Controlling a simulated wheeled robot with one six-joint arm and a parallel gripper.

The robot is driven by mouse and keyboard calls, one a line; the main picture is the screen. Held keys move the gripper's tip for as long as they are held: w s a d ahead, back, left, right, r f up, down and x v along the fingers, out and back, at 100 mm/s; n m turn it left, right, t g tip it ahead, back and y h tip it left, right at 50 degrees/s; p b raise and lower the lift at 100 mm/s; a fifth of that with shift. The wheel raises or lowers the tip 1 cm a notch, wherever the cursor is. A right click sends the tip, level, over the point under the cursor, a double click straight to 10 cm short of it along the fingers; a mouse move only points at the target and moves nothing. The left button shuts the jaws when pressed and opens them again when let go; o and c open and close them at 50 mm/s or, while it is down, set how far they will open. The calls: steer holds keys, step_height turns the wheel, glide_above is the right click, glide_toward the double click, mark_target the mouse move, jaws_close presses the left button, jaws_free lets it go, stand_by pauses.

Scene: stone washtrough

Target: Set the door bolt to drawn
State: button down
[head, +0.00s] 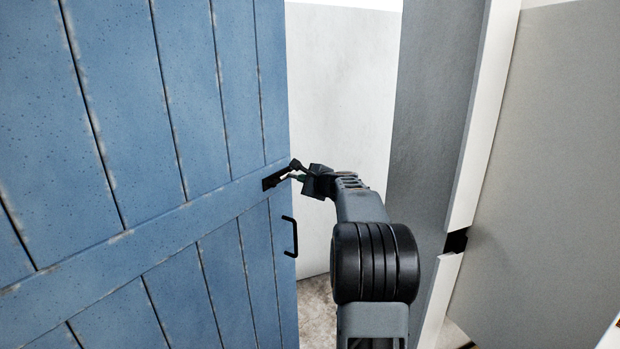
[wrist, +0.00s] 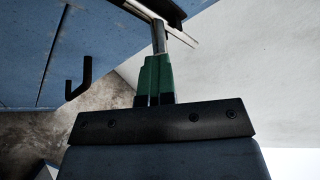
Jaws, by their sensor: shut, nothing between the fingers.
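The blue plank door (head: 130,130) fills the left of the head view. Its dark bolt (head: 271,181) sits on the cross rail near the door's free edge. In the wrist view the bolt's dark body (wrist: 164,8) shows at the top, with a pale rod beside it. My gripper (head: 289,172) is at the bolt, coming from the right. In the wrist view its green fingers (wrist: 158,50) are together with nothing between them, their tips close to the bolt. Whether they touch it, and how far the bolt is slid, I cannot tell.
A black pull handle (head: 291,237) is on the door below the bolt; it also shows in the wrist view (wrist: 80,80). The door stands ajar, with a gap to the grey jamb (head: 430,110). A dark recess (head: 456,241) is in the white frame. Pale walls lie behind.

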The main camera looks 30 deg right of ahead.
steer(key=c, duration=1.9)
jaws_free()
steer(key=o, duration=0.8)
steer(key=b+v, duration=0.2)
steer(key=v, duration=1.2)
steer(key=shift+b, duration=0.4)
steer(key=shift+a, duration=0.1)
